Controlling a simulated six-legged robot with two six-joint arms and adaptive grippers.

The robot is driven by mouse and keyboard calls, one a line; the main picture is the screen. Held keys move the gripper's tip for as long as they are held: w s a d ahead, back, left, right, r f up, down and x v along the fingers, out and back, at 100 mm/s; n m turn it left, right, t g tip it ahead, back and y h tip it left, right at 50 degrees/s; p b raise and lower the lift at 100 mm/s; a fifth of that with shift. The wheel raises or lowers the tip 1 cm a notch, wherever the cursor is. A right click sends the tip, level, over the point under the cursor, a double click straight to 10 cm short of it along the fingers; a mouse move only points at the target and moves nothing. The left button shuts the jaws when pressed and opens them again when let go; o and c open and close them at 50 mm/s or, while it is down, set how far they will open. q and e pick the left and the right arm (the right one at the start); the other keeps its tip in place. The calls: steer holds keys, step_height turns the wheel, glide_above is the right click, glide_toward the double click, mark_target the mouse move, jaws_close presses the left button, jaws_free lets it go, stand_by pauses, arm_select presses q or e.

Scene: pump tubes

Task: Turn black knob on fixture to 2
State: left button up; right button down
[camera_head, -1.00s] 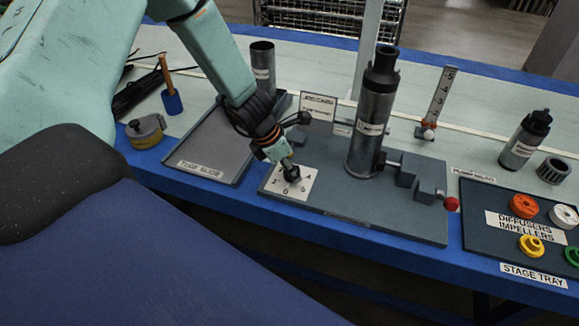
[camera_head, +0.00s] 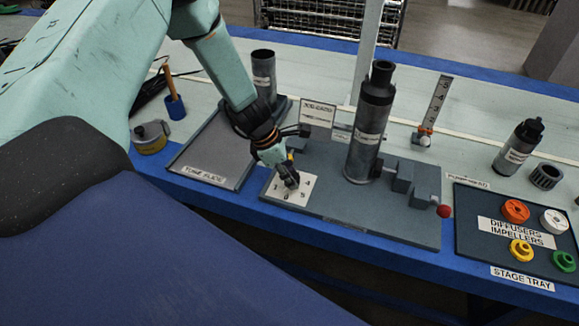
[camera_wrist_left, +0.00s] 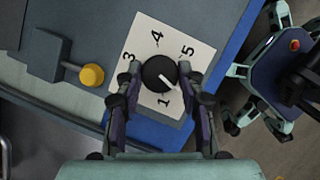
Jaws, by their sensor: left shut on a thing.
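The black knob (camera_wrist_left: 156,73) sits on a white dial plate (camera_wrist_left: 143,54) on the grey fixture (camera_head: 385,220). In the left wrist view the numbers 3, 4, 5 and 1 show around it, with 3 on the left, 4 at the top, 5 at upper right and 1 below. The knob's white pointer line points to the lower right, between 1 and 5. The 2 cannot be made out there. My left gripper (camera_head: 289,179) comes down over the dial, its fingers shut on the knob from both sides. They hide part of the plate. My right gripper does not show.
A tall dark pump tube (camera_head: 367,130) stands on the fixture, close to the right of my left gripper. A yellow knob (camera_wrist_left: 92,75) sticks out beside the dial. A grey tray (camera_head: 213,152) lies left, the stage tray (camera_head: 475,240) with coloured rings lies right.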

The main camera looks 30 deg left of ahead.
arm_select(q)
steer(key=m+g+p, duration=0.1)
steer(key=m, duration=0.2)
steer(key=shift+w, duration=0.1)
steer(key=shift+m+g+h+p, duration=0.3)
steer(key=shift+m+p, duration=0.05)
steer(key=shift+m, duration=0.45)
steer(key=shift+w+m+g, duration=0.1)
steer(key=shift+m+g, duration=0.3)
steer(key=shift+m, duration=0.6)
steer(key=m+g+b, duration=0.1)
steer(key=m, duration=0.1)
steer(key=shift+f+m, duration=0.1)
steer(key=shift+m, duration=0.2)
steer(key=m, duration=0.2)
steer(key=m+g+b, duration=0.1)
steer(key=m, duration=0.1)
steer(key=shift+w+m+g+b, duration=0.15)
steer(key=shift+m+g+b, duration=0.15)
steer(key=m+g+y+b, duration=0.1)
steer(key=m, duration=0.2)
steer(key=shift+d, duration=0.1)
steer(key=shift+m+g+y+b, duration=0.3)
steer(key=shift+m+g+y, duration=0.1)
steer(key=shift+m, duration=1.3)
